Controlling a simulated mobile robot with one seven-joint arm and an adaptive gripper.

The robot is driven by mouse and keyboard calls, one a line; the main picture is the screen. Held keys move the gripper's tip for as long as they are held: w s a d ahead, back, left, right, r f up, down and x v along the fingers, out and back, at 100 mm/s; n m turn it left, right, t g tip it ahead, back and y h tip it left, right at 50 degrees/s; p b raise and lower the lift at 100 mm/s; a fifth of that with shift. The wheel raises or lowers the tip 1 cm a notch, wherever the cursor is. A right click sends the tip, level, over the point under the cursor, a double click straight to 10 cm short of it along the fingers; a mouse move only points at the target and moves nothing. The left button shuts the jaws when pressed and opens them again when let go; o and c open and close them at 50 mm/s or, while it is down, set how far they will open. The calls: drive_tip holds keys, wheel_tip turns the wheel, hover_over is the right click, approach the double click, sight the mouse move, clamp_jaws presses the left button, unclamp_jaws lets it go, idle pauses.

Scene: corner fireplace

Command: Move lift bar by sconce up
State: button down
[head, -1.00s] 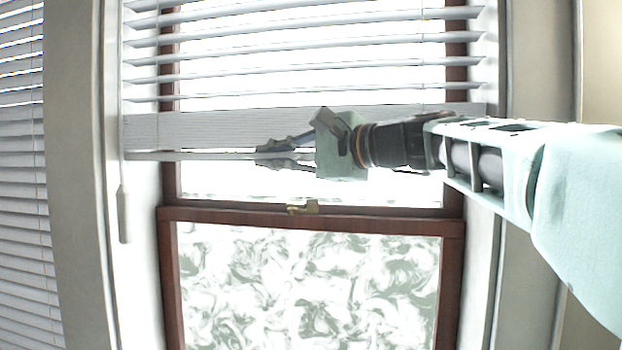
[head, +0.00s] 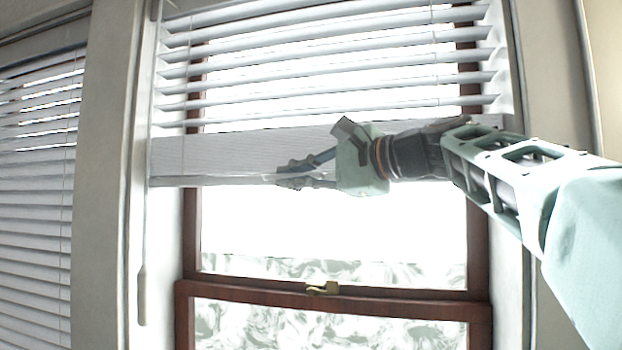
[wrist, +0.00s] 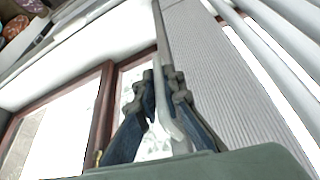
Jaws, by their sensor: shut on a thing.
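The lift bar (head: 225,180) is the pale bottom rail of the raised white blind, running across the window in the head view. It also shows in the wrist view (wrist: 163,50), passing between the fingers. My gripper (head: 285,176) is shut on the bar near its middle, reaching in from the right. In the wrist view its blue and grey fingers (wrist: 163,95) press on the bar from both sides. The wide stack of slats (head: 220,154) sits just above the bar. No sconce shows in these frames.
A brass latch (head: 322,288) sits on the brown window sash rail (head: 400,302) below. A pull cord with a pale end (head: 142,295) hangs at the left. A second blind (head: 35,200) covers the far-left window. Open slats (head: 330,70) hang above the bar.

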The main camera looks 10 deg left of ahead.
drive_tip(key=shift+s+r, duration=0.1)
drive_tip(key=shift+r, duration=0.35)
drive_tip(key=c, duration=2.3)
unclamp_jaws()
drive_tip(key=shift+o, duration=1.3)
drive_tip(key=shift+f, duration=0.15)
drive_tip(key=f+v, duration=0.1)
drive_tip(key=v, duration=1.1)
drive_tip(key=shift+r, duration=0.5)
